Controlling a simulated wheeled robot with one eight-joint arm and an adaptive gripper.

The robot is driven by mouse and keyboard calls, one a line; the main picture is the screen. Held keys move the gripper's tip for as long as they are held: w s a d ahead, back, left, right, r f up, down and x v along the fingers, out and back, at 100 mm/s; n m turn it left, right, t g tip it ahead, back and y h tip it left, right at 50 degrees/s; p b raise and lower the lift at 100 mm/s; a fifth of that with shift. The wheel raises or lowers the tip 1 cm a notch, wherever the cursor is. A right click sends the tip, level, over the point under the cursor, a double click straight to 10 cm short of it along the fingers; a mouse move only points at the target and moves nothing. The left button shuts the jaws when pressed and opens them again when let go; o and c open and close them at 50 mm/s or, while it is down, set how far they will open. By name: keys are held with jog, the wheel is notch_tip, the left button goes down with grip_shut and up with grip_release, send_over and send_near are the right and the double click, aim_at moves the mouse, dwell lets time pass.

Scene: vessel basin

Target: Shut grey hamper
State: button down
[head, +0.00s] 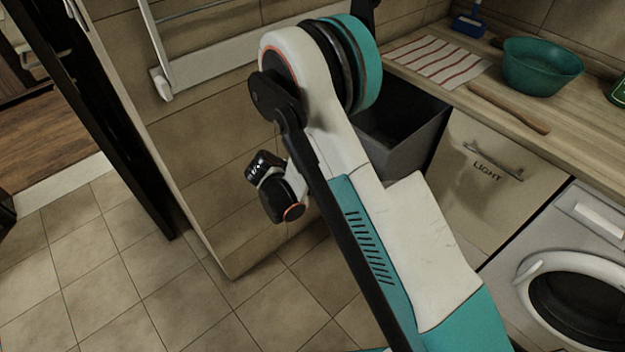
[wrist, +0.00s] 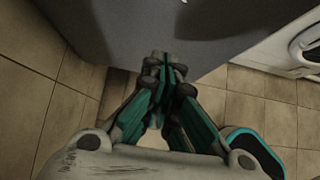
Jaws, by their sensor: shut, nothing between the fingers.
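The grey hamper (head: 418,150) is a dark, open-topped pull-out bin under the counter in the head view. It stands open, jutting out to the left of the cabinet marked LIGHT, and my arm covers part of it. In the wrist view a plain grey panel of the hamper (wrist: 130,30) fills the upper middle. My gripper (wrist: 165,66) is shut and empty, with its fingertips at the lower part of that panel; I cannot tell whether they touch it. In the head view my arm hides the fingers.
A washing machine (head: 570,270) stands at the right, beside the LIGHT cabinet (head: 490,190). The wooden counter (head: 420,60) holds a green basin (head: 541,68), a striped cloth (head: 437,60) and a wooden rolling pin (head: 508,107). The tiled floor (head: 110,260) at left is clear.

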jog(key=w+d+f+b, duration=0.2)
jog(key=w+d+f, duration=0.1)
jog(key=d, duration=0.3)
jog(key=shift+w+b, duration=0.4)
jog(key=shift+w, duration=0.3)
jog(key=shift+f, duration=0.1)
jog(key=shift+w, duration=0.1)
